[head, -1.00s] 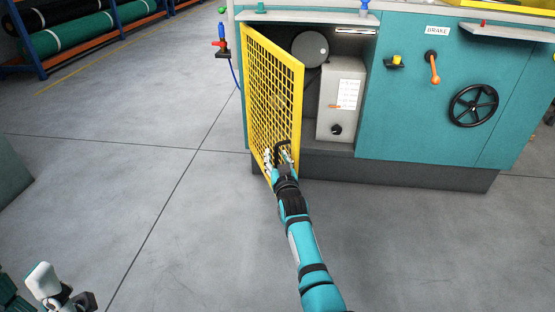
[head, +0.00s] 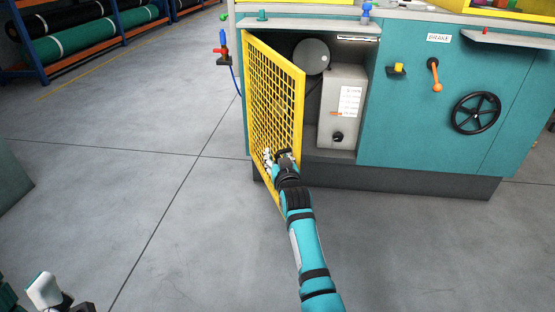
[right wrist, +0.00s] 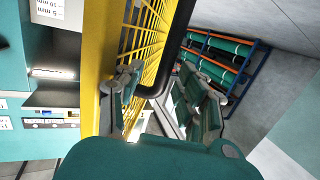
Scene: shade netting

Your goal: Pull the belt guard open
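The belt guard (head: 272,95) is a yellow mesh door hinged at its left on the teal machine. It stands swung out, with the bay behind it exposed. Its black handle (right wrist: 172,50) is a bar on the door's free edge. My right gripper (right wrist: 160,98) is at this handle, low on the guard. Its fingers are apart, one on either side of the bar, with a visible gap; contact is unclear. In the head view the right gripper (head: 279,160) partly hides the handle. My left gripper (head: 48,292) is at the bottom left corner, cut off and away from the guard.
The bay holds a grey box (head: 341,107) and a round pulley (head: 311,57). An orange brake lever (head: 435,75) and black handwheel (head: 475,113) are on the machine's front. A rack of rolls (head: 90,30) stands far left.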

